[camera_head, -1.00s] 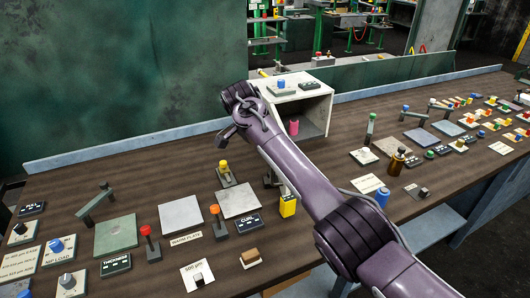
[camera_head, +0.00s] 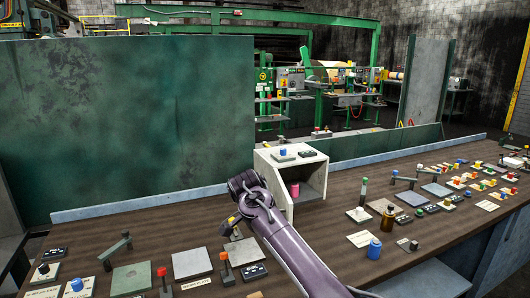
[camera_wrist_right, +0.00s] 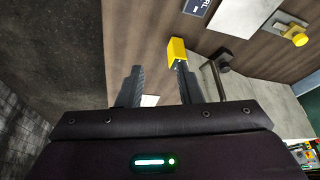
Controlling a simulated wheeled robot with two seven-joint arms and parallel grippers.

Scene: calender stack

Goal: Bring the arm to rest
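My right arm (camera_head: 287,240) is purple. It reaches up from the lower edge of the head view and bends at a dark joint in front of the white open-fronted box (camera_head: 294,205). My right gripper is hidden behind the arm in that view. In the right wrist view my right gripper (camera_wrist_right: 159,72) has its two dark fingers apart, with nothing seen clamped between them. A yellow block (camera_wrist_right: 177,51) shows at the tip of the right-hand finger; I cannot tell whether they touch. My left gripper is not in view.
The brown bench (camera_head: 335,238) carries plates, levers, knobs and labels. A yellow-knobbed lever (camera_wrist_right: 299,40) shows upper right in the wrist view. A green panel (camera_head: 130,125) rises behind.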

